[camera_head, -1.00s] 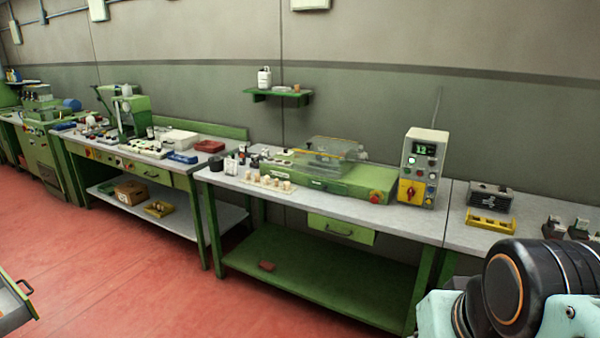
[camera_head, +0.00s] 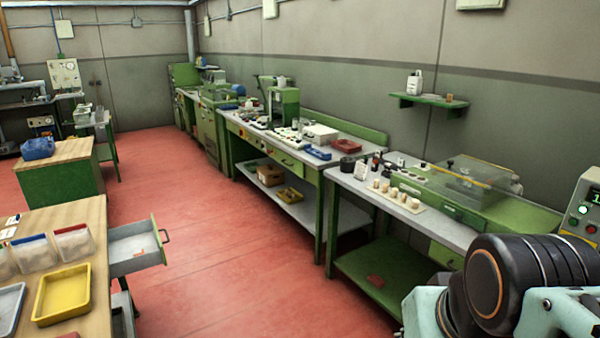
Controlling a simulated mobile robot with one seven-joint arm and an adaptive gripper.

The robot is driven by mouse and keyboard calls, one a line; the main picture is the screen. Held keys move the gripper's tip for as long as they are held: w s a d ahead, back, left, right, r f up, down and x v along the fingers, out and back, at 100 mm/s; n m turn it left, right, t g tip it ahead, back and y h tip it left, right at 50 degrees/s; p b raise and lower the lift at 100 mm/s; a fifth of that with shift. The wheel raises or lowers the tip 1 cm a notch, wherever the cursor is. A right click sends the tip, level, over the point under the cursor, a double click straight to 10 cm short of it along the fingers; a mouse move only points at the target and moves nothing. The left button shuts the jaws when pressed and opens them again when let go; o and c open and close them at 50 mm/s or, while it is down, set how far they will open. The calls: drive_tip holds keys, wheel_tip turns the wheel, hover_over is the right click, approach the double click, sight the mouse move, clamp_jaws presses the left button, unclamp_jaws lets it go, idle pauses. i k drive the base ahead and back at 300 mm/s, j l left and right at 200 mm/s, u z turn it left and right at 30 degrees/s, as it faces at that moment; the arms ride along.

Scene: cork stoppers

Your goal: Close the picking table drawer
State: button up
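A grey drawer (camera_head: 133,246) stands pulled out from the right side of a wooden-topped table (camera_head: 92,300) at the lower left, which looks like the picking table. The drawer's front panel faces right and bears a dark bow handle (camera_head: 164,237). The drawer's inside shows from above and looks mostly bare. Part of my arm shows at the lower right, well apart from the drawer. My gripper is not in the picture.
Long workbenches (camera_head: 322,170) line the wall on the right. Red floor (camera_head: 240,270) lies clear between them and the drawer. A yellow tray (camera_head: 62,294) and several bins sit on the wooden table. A green cabinet (camera_head: 60,185) stands behind it.

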sight(125, 241)
drive_tip(key=i+l+u, duration=0.15)
drive_tip(key=u, duration=0.35)
drive_tip(key=i+l+u, duration=0.25)
drive_tip(key=u, duration=0.25)
drive_tip(key=i+l+u, duration=0.45)
drive_tip(key=l+u, duration=0.3)
